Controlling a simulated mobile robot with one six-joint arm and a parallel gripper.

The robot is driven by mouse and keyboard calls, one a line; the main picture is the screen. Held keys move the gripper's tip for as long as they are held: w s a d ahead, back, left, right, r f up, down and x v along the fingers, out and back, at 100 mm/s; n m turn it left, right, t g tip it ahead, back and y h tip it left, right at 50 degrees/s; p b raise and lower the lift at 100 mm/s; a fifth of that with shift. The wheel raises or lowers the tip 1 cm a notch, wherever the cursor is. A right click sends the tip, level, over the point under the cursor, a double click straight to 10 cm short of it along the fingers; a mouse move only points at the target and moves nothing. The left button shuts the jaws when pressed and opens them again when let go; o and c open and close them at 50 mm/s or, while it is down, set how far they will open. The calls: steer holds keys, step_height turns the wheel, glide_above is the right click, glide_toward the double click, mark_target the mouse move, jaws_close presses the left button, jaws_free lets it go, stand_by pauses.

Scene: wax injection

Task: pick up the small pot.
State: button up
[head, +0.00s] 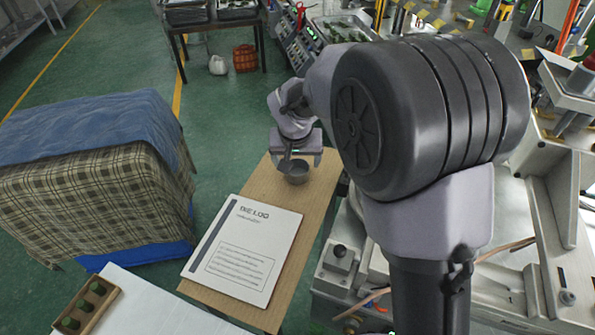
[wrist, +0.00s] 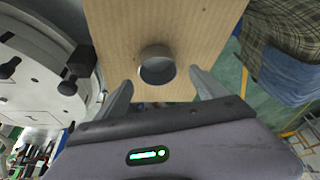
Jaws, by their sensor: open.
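The small pot (head: 297,173) is a grey, round, open-topped cup. It stands upright near the far end of a narrow wooden table (head: 318,207). In the wrist view the pot (wrist: 157,66) sits on the wood grain, between and a little beyond the two fingertips. My gripper (head: 299,161) is over the pot in the head view and partly hides its far side. In the wrist view my gripper (wrist: 160,80) is open, with one finger on each side and nothing held. I cannot tell the exact height of the fingers above the table.
A white "DIE LOG" sheet (head: 243,250) lies nearer on the same table. A machine (head: 340,258) stands close along the table's right side. A cloth-covered stack (head: 100,185) is to the left, with green floor between. A wooden holder (head: 88,305) is at bottom left.

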mark_target(297, 172)
steer(key=x, duration=0.1)
steer(key=b+x, duration=0.1)
steer(key=x, duration=0.1)
steer(key=b+x, duration=0.1)
steer(key=shift+s+d+f, duration=0.1)
steer(key=shift+s+f, duration=0.1)
steer(key=shift+f, duration=0.2)
steer(key=shift+w+f, duration=0.1)
steer(key=shift+w, duration=0.1)
steer(key=shift+s, duration=0.1)
steer(key=shift+c, duration=0.9)
steer(key=c, duration=1.3)
